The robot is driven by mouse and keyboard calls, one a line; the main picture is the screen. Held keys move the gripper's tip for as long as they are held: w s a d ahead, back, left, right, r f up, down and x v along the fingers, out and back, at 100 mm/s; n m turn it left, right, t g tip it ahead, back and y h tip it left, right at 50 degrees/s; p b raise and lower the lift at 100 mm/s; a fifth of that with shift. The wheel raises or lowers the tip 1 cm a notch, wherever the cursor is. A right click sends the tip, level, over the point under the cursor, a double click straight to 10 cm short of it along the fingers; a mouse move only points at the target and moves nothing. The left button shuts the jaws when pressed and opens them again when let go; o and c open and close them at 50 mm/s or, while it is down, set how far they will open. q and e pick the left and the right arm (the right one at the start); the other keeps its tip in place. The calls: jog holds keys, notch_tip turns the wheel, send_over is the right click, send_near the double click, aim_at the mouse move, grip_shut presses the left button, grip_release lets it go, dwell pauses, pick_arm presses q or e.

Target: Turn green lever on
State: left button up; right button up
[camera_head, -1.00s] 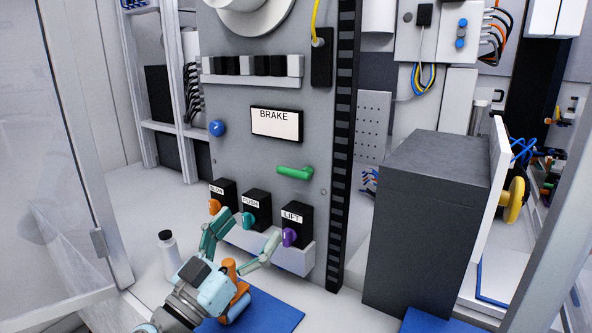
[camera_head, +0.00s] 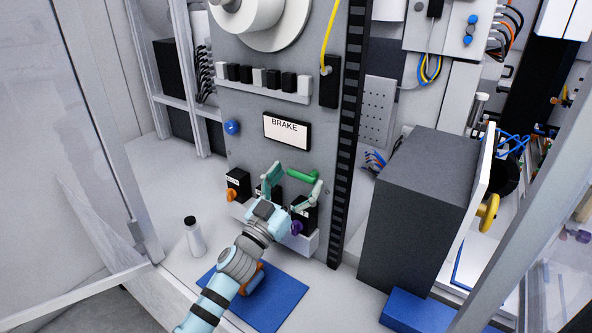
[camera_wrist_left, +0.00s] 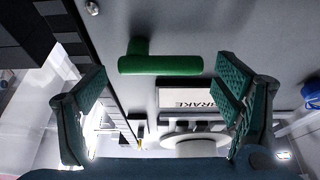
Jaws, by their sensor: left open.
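The green lever (camera_head: 301,176) is on the grey panel, below the BRAKE display (camera_head: 287,131). It lies about level, its free end pointing left in the head view. My left gripper (camera_head: 294,175) is open, with one finger on each side of the lever in the head view. In the left wrist view the lever (camera_wrist_left: 160,64) shows ahead, between the spread fingers of the gripper (camera_wrist_left: 162,88) and apart from both. The display (camera_wrist_left: 195,98) appears upside down there. My right gripper is in no view.
Below the lever are black blocks with an orange knob (camera_head: 231,195) and a purple knob (camera_head: 297,228); the gripper partly hides them. A blue knob (camera_head: 232,127) is left of the display. A dark grey box (camera_head: 415,210) stands right.

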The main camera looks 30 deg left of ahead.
pick_arm(q)
jog(key=c, duration=1.2)
jog(key=shift+o, duration=0.2)
